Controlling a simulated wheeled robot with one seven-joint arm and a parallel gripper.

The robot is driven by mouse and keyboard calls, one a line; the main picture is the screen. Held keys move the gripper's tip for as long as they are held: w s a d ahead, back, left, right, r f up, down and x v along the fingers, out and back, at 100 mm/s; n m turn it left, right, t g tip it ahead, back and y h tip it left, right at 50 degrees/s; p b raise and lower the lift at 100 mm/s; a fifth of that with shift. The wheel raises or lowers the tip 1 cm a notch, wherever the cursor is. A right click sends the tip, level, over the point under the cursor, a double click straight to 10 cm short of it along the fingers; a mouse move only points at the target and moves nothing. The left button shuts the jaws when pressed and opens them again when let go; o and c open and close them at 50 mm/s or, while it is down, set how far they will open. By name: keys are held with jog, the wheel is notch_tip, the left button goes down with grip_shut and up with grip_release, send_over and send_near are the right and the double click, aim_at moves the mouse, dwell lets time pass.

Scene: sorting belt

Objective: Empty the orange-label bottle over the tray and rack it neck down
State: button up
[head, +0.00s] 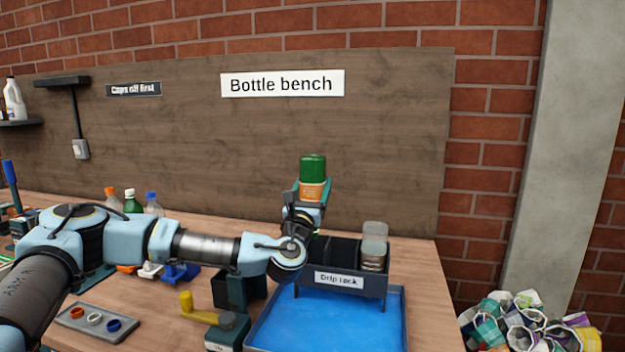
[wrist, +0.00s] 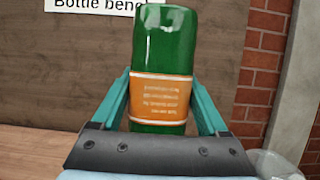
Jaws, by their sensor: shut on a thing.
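The green bottle with the orange label (head: 312,170) is held high, its broad flat end up; it also shows in the wrist view (wrist: 165,60). Its neck end is hidden behind my gripper. My gripper (head: 311,190) is shut on the bottle around its label, one teal finger on each side in the wrist view (wrist: 160,105). The drip rack (head: 373,284) stands below and to the right of it, with a clear bottle (head: 374,250) at its right end. The blue tray (head: 330,325) lies under and in front of the rack. No liquid is seen falling.
A grey holder with several coloured caps (head: 120,327) lies at the front left. A dark device with a yellow handle (head: 228,330) stands beside the tray. Capped bottles (head: 132,203) stand at the back left. Crumpled waste (head: 525,322) is piled at the right.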

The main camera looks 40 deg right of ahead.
aim_at(313, 237)
notch_tip(313, 237, down, 13)
jog(key=b, duration=1.2)
jog(key=shift+f, duration=0.1)
jog(key=shift+f+b, duration=0.6)
jog(key=shift+f, duration=0.05)
jog(key=o, duration=1.3)
jog(key=shift+s, duration=0.1)
jog(key=v, duration=0.2)
jog(key=b+v, duration=0.1)
jog(key=v, duration=0.1)
jog(key=b+v, duration=0.1)
jog(key=v, duration=0.1)
jog(key=shift+s+a+r, duration=0.15)
jog(key=shift+a+r, duration=0.1)
jog(key=shift+s+a+r, duration=0.15)
jog(key=shift+s+a, duration=0.05)
jog(key=shift+a, duration=0.25)
jog(key=shift+r, duration=0.2)
